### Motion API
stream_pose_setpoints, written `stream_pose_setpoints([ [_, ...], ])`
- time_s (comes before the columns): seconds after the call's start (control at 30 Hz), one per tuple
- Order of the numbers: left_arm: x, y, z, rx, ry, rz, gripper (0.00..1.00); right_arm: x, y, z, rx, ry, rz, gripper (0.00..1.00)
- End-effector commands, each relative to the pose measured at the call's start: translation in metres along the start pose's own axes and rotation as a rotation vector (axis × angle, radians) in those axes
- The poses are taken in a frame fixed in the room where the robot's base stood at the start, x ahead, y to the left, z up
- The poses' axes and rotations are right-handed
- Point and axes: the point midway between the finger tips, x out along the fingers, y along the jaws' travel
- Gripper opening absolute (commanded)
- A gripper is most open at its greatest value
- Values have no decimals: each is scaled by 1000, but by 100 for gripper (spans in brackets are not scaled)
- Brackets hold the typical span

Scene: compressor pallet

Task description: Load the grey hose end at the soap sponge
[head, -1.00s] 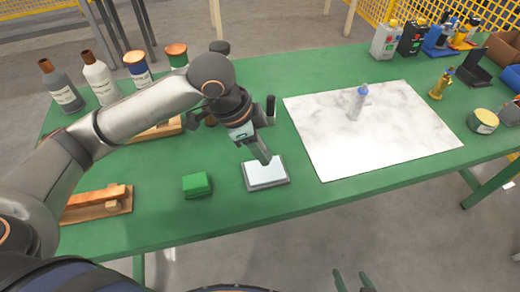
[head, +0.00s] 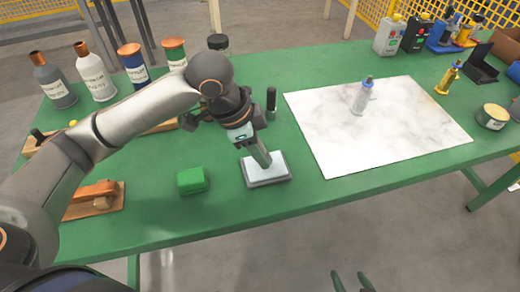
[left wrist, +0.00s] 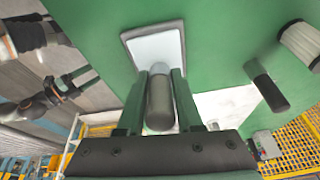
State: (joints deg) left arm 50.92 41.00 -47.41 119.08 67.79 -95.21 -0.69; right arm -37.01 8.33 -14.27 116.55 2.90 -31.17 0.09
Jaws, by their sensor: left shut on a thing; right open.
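My left gripper (head: 262,158) is shut on the grey hose end (left wrist: 160,103), a rounded grey cylinder between its fingers in the left wrist view. A pale pad (head: 277,166) in a grey tray, which looks like the soap sponge, lies below; it also shows in the left wrist view (left wrist: 156,46). In the head view the fingertips overlap the pad's middle; whether the hose end touches it is unclear. My right gripper (head: 351,281) shows at the bottom edge of the head view, fingers apart and empty, away from the table.
A green block (head: 192,181) lies left of the tray. A dark upright cylinder (head: 271,103) stands behind my left gripper. A white marbled sheet (head: 400,125) with a small bottle (head: 361,98) lies to the right. Wooden holders (head: 95,198) and several bottles stand at left. Green table is clear in front.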

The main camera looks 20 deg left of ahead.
Motion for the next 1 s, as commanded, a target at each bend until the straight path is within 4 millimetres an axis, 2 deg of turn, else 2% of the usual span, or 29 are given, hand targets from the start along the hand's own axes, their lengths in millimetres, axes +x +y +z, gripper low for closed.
stream_pose_setpoints([
  [1.0, 10, 0, 4, -1, -1, 0, 0, 3, 2, -1, -2, 5, 2, 72],
])
